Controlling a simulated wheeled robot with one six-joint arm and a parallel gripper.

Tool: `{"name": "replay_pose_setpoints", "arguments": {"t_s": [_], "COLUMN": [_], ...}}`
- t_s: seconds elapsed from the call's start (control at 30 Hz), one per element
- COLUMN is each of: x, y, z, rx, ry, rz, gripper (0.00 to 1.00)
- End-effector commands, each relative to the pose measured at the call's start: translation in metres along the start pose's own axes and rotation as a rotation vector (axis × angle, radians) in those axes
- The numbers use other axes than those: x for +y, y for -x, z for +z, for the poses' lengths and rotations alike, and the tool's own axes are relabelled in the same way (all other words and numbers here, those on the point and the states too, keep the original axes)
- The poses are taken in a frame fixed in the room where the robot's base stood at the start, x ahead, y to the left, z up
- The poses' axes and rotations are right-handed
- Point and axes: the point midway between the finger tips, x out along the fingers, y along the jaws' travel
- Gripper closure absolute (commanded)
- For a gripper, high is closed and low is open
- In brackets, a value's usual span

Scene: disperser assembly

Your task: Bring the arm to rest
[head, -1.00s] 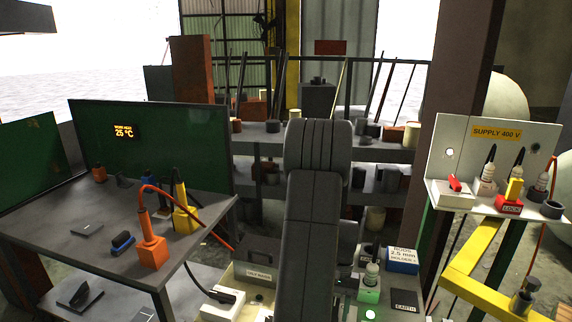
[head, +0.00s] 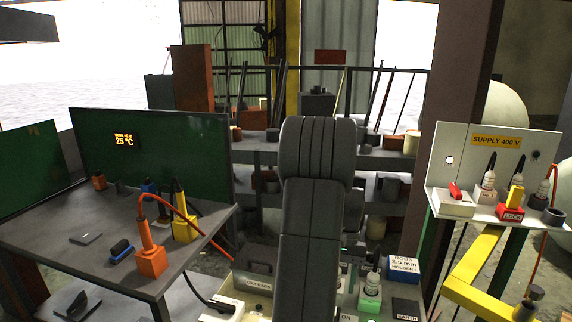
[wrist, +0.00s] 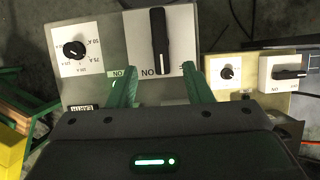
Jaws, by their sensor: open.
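My gripper (wrist: 160,85) shows in the wrist view with its two green fingers apart and nothing between them. Beyond the fingertips is a grey panel (wrist: 105,40) with a black lever switch (wrist: 159,40) marked ON and a round black knob (wrist: 74,50). The lever lies in line with the gap between the fingers; whether they touch the panel cannot be told. In the head view my arm stands upright in the middle and hides the gripper and part of the panel area behind it.
A grey table (head: 60,225) at left bears orange and yellow plugs. A supply board (head: 490,150) with a red-handled switch stands at right above a yellow frame (head: 475,260). Shelves (head: 270,155) with pots and rods stand behind.

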Motion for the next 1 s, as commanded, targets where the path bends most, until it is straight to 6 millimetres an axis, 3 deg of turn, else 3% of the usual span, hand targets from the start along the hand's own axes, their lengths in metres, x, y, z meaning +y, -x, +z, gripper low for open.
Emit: {"name": "replay_pose_setpoints", "arguments": {"t_s": [0.17, 0.2, 0.83, 1.0], "x": [0.0, 0.0, 0.0, -0.003], "y": [0.035, 0.02, -0.108, -0.107], "z": [0.0, 0.001, 0.002, 0.001], "rx": [0.003, -0.006, -0.007, -0.002], "ry": [-0.001, -0.001, 0.001, 0.206], "rz": [0.0, 0.0, 0.001, 0.086], "gripper": [0.55, 0.55, 0.55, 0.55]}}
